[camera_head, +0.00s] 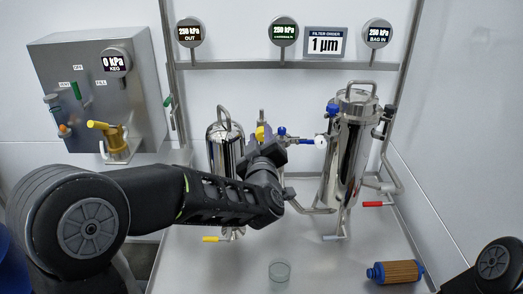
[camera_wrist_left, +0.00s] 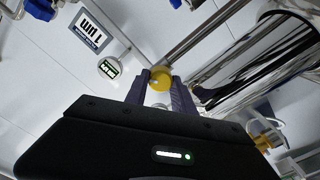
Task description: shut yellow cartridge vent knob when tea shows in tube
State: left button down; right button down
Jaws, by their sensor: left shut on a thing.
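The yellow vent knob (camera_head: 260,133) sits between the two steel housings, near the top of the smaller cartridge housing (camera_head: 225,150). In the left wrist view the yellow knob (camera_wrist_left: 161,79) lies between the fingertips of my left gripper (camera_wrist_left: 160,84). My left gripper (camera_head: 264,136) is shut on it, with the arm reaching in from the left and hiding part of the piping. The tube and any tea in it are too small or hidden to make out. My right gripper is out of view.
A taller steel housing (camera_head: 352,150) stands right, with blue-handled valves beside it. A glass dish (camera_head: 279,271) and a blue-ended orange cartridge (camera_head: 394,272) rest on the bench. Gauges (camera_head: 284,31) hang on the rail. A keg panel (camera_head: 95,95) is at left.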

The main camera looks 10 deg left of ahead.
pick_arm(q)
jog(key=n+b, duration=0.2)
jog(key=b, duration=0.1)
jog(key=n+b, duration=0.6)
jog(key=shift+a+f, duration=0.1)
jog(key=shift+f, duration=0.3)
jog(key=shift+n+b, duration=0.8)
jog(key=shift+r+n+b, duration=0.2)
jog(key=shift+n+b, duration=0.35)
jog(key=shift+n, duration=0.15)
jog(key=c, duration=1.1)
grip_release()
jog(key=shift+o, duration=0.2)
jog(key=shift+s, duration=0.1)
